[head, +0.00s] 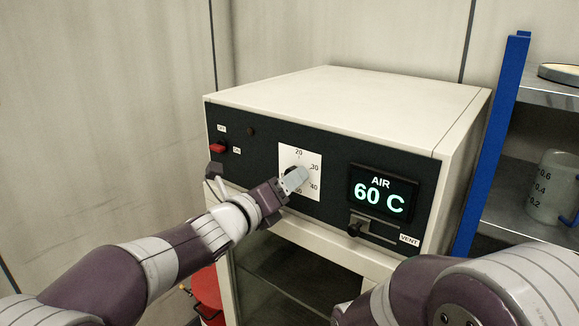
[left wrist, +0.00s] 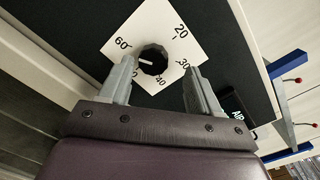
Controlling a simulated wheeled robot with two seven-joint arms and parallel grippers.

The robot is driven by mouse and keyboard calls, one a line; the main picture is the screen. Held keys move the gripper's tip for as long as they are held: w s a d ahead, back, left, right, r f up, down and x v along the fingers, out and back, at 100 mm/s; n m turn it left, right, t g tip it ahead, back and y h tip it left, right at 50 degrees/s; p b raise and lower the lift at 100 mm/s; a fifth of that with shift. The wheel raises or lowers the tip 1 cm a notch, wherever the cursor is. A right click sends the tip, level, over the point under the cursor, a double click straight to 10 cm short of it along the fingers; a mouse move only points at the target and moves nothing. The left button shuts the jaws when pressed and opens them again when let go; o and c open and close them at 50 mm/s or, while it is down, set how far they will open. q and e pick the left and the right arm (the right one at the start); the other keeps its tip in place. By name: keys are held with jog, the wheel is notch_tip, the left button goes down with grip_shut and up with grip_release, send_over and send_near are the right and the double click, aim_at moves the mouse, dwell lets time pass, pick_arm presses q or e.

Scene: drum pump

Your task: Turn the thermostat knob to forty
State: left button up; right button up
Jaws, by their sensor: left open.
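The thermostat knob (left wrist: 154,60) is black and sits in the middle of a white dial plate (head: 313,160) on the dark front panel. In the left wrist view its white pointer mark points left, between the 60 and the partly hidden 50; the 40 (left wrist: 160,80) is below the knob. My left gripper (head: 297,178) is in front of the dial and covers most of the knob in the head view. It is open, with one finger on each side of the knob in the left wrist view (left wrist: 160,68); I cannot tell whether they touch it. My right gripper is out of view.
The display (head: 380,193) right of the dial reads "AIR 60 C". A vent slider (head: 357,226) is below it. A red switch (head: 217,148) is on the panel's left. A blue-posted shelf (head: 488,150) with a measuring jug (head: 551,188) stands at right.

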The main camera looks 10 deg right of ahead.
pick_arm(q)
jog(key=shift+w+d+f, duration=0.15)
jog(key=shift+w+d, duration=0.4)
jog(key=shift+w, duration=0.35)
jog(key=shift+s, duration=0.1)
jog(key=c, duration=0.3)
jog(key=shift+a, duration=0.1)
jog(key=c, duration=0.7)
jog(key=shift+c, duration=0.2)
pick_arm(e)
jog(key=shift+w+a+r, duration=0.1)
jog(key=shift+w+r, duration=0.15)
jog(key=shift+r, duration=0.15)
